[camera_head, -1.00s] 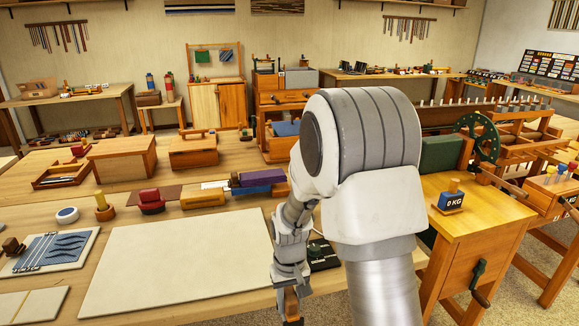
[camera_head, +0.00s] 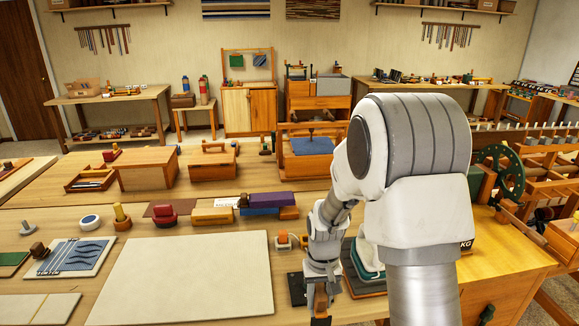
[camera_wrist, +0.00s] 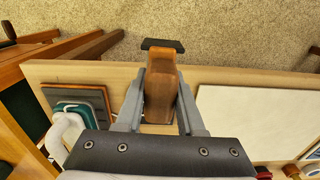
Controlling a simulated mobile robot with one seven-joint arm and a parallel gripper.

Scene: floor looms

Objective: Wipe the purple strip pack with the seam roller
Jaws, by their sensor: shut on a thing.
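The purple strip pack (camera_head: 272,199) lies toward the far side of the middle work table in the head view, with a blue block under it. It is not seen in the wrist view. My gripper (camera_head: 320,303) is low near the table's front edge, nearer and to the right of the pack, and well apart from it. In the wrist view my gripper (camera_wrist: 160,112) is shut on a brown wooden handle with a dark bar at its far end, which looks like the seam roller (camera_wrist: 161,80). The bar points toward the floor side of the table edge.
A large pale board (camera_head: 185,280) covers the table left of my gripper. A yellow-brown block (camera_head: 213,215) and a red stamp-like object (camera_head: 163,215) stand left of the pack. A dark pad with a teal-and-white item (camera_head: 365,265) lies right of my gripper.

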